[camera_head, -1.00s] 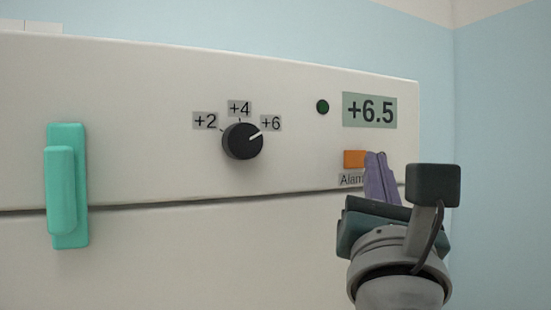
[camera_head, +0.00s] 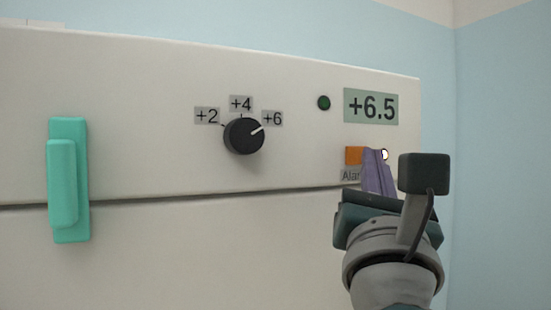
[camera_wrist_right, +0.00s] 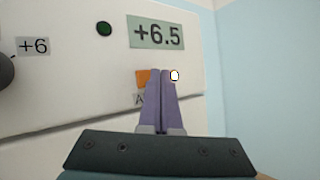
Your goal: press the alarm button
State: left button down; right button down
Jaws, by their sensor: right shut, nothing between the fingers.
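An orange square (camera_head: 354,155), likely the alarm button, sits on the white front panel above a grey label reading "Alarm" (camera_head: 350,175), partly hidden by my fingers. The square also shows in the right wrist view (camera_wrist_right: 142,77), just left of the fingertips. My right gripper (camera_head: 375,153) is shut and empty, its purple fingers pointing at the panel and overlapping the square's right edge. I cannot tell whether the tips touch the panel. A small white round spot with a dark rim (camera_head: 385,154) shows right of the fingertips, also in the wrist view (camera_wrist_right: 174,76). My left gripper is out of view.
The panel (camera_head: 150,130) carries a "+6.5" display (camera_head: 371,107), a dark green lamp (camera_head: 324,103) and a black knob (camera_head: 244,136) pointing at +6. A turquoise handle (camera_head: 68,180) sticks out at the left. Blue wall (camera_head: 490,150) stands right of the panel.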

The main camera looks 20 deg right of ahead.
jog(key=shift+w, duration=0.1)
dwell(0.3)
jog(key=shift+w, duration=0.3)
dwell(0.3)
dwell(0.3)
jog(key=shift+s, duration=0.75)
jog(key=shift+s, duration=0.1)
jog(key=s, duration=0.4)
jog(key=shift+s+d, duration=0.2)
jog(key=shift+s, duration=0.2)
